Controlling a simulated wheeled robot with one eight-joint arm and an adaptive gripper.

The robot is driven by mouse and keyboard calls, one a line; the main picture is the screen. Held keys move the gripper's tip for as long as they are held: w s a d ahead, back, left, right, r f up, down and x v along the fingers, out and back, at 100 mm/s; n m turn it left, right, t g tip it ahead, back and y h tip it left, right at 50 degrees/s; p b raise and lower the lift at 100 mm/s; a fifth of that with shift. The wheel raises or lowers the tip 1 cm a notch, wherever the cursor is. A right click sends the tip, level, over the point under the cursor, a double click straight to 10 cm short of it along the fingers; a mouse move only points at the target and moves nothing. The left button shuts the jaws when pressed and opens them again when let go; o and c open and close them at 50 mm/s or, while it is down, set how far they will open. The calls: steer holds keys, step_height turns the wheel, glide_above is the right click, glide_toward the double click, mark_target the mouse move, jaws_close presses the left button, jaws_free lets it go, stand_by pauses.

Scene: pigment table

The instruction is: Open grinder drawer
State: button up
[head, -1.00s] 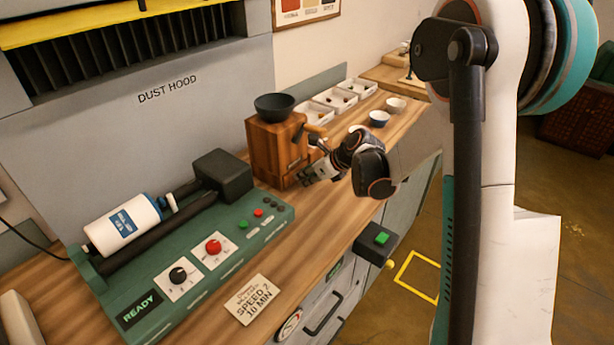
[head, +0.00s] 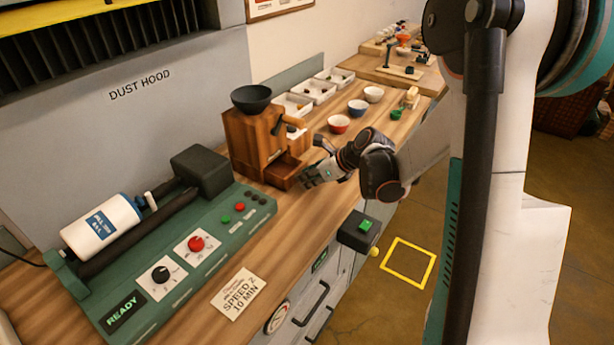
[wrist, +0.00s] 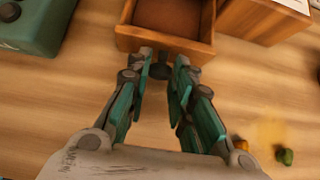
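The wooden grinder (head: 243,140) with a dark bowl-shaped hopper (head: 251,98) stands on the bench against the wall. Its drawer (head: 284,170) sticks out of the front and its open top shows. The wrist view shows the drawer's rim (wrist: 127,33) and brown inside at the top. My gripper (head: 308,180) is at the drawer's front. In the wrist view my gripper (wrist: 162,65) has a finger on each side of the small dark drawer knob (wrist: 159,71) and appears closed on it. Finger contact is partly hidden.
A green roller machine (head: 165,255) fills the bench at left. Small bowls (head: 358,107) and white trays (head: 319,90) stand behind the grinder. A black box with a green button (head: 360,230) juts from the bench's front edge. Bare wood lies before the drawer.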

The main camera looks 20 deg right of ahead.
steer(key=shift+o, duration=1.3)
steer(key=v, duration=1.2)
